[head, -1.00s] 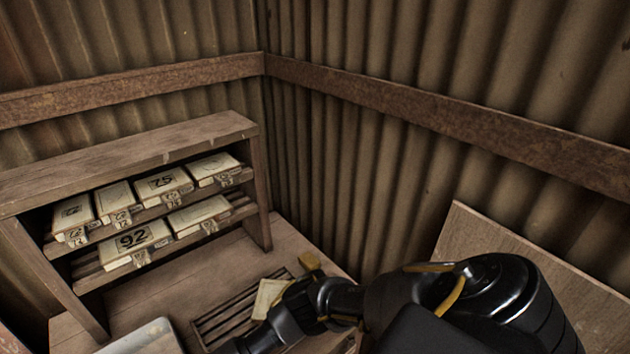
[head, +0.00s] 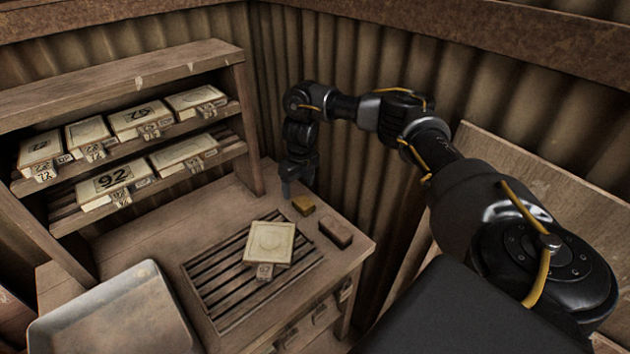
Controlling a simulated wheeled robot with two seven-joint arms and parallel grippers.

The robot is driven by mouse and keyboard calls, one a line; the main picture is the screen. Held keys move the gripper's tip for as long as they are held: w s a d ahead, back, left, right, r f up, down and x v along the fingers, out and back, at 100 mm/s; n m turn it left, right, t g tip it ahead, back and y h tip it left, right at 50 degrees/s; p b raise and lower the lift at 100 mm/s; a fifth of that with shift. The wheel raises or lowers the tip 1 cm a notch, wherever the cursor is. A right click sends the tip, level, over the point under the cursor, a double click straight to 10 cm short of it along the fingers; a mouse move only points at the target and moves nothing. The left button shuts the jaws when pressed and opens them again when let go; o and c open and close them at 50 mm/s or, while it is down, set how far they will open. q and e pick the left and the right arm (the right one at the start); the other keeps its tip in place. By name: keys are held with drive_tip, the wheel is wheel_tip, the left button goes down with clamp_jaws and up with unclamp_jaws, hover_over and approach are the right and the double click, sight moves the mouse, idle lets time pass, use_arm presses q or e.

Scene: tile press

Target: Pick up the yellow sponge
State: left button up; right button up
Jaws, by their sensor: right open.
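The yellow sponge (head: 303,205) is a small block on the wooden bench, near its right back edge in the head view. My right gripper (head: 298,191) points down just behind the sponge and slightly to its left. It is open, and its fingertips appear a little above or beside the sponge; I cannot tell whether they touch it. My left gripper is not in view.
A brown block (head: 335,232) lies just right of the sponge. A pale tile (head: 269,243) rests on a slatted rack (head: 213,271). A metal tray (head: 112,312) stands front left. A wooden shelf (head: 130,62) holds several numbered tiles. Corrugated walls (head: 350,165) stand close behind.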

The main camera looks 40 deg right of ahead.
drive_tip(key=d, duration=0.2)
drive_tip(key=b, duration=0.5)
hover_over(303, 202)
drive_tip(key=f, duration=0.3)
drive_tip(key=s+f, duration=0.1)
drive_tip(key=f, duration=0.1)
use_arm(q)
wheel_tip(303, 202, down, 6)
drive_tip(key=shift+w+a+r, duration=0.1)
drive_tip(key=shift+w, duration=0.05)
use_arm(e)
drive_tip(key=shift+w, duration=0.15)
